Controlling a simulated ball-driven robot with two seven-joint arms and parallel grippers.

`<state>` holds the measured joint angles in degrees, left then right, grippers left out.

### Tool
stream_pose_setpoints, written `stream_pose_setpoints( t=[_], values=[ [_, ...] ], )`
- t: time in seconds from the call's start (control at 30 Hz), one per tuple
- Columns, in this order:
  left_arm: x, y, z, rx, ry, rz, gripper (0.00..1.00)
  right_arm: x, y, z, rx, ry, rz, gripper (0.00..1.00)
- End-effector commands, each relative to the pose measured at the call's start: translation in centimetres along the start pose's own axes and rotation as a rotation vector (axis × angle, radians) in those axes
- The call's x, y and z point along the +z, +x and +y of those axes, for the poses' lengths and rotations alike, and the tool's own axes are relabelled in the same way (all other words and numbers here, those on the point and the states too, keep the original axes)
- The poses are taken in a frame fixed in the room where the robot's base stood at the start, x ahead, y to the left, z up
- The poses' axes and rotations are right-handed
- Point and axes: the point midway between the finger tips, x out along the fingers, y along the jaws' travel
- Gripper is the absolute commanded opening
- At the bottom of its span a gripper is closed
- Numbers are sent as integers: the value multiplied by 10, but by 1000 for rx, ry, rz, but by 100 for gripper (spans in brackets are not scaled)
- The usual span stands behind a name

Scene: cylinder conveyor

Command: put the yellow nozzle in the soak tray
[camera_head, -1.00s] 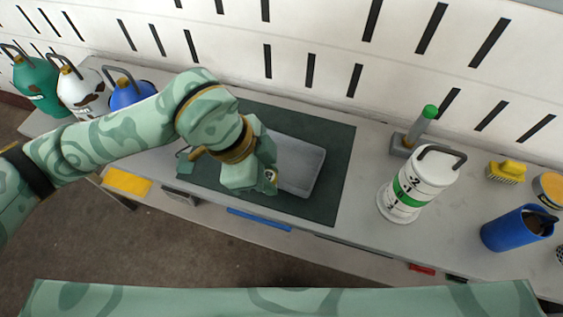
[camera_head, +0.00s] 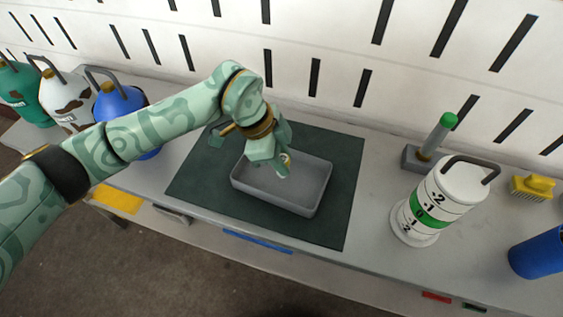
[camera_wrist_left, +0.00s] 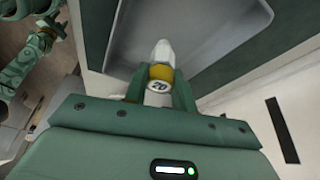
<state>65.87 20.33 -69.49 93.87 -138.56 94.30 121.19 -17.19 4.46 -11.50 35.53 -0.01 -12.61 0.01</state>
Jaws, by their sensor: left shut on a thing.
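The soak tray (camera_head: 310,200) is a grey rectangular tray on a dark green mat. My left gripper (camera_head: 284,168) is over the tray's back left part. It is shut on the nozzle, whose pale end (camera_head: 283,172) shows just below the fingers. In the left wrist view the nozzle (camera_wrist_left: 161,72) has a white tip, a yellow band and a white part marked 20, held between the fingers of my left gripper (camera_wrist_left: 158,90). The tray (camera_wrist_left: 215,30) lies beyond the nozzle's tip there. I cannot tell whether the nozzle touches the tray floor. My right gripper is not in view.
A white cylinder with a green band (camera_head: 435,205) stands right of the mat (camera_head: 345,170). A green-tipped tool in a grey holder (camera_head: 430,145), a yellow brush (camera_head: 533,187) and a blue cup (camera_head: 540,252) are further right. Several jugs, one blue (camera_head: 118,105), stand at the left.

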Motion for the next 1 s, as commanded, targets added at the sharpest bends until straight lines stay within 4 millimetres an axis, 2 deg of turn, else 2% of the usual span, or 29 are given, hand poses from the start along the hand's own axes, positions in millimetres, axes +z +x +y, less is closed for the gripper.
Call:
stream_pose_setpoints(
  t=[0.03, 0.07, 0.4, 0.43, 0.5, 0.83, 1.0],
  values=[
    [6, 15, 0, 6, -3, 0, 0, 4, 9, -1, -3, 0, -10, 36],
    [8, 18, 0, 5, -2, 1, 0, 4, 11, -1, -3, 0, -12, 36],
    [7, 17, 0, 1, -1, 0, 0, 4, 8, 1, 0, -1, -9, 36],
    [7, 17, 0, 1, -1, 0, 29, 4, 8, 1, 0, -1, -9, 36],
    [7, 17, 0, 0, -1, 0, 48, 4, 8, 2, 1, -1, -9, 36],
    [6, 15, 0, 0, 0, 0, 48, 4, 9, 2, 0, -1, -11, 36],
    [5, -16, 0, -5, 0, -1, 48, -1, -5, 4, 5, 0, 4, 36]
  ],
)
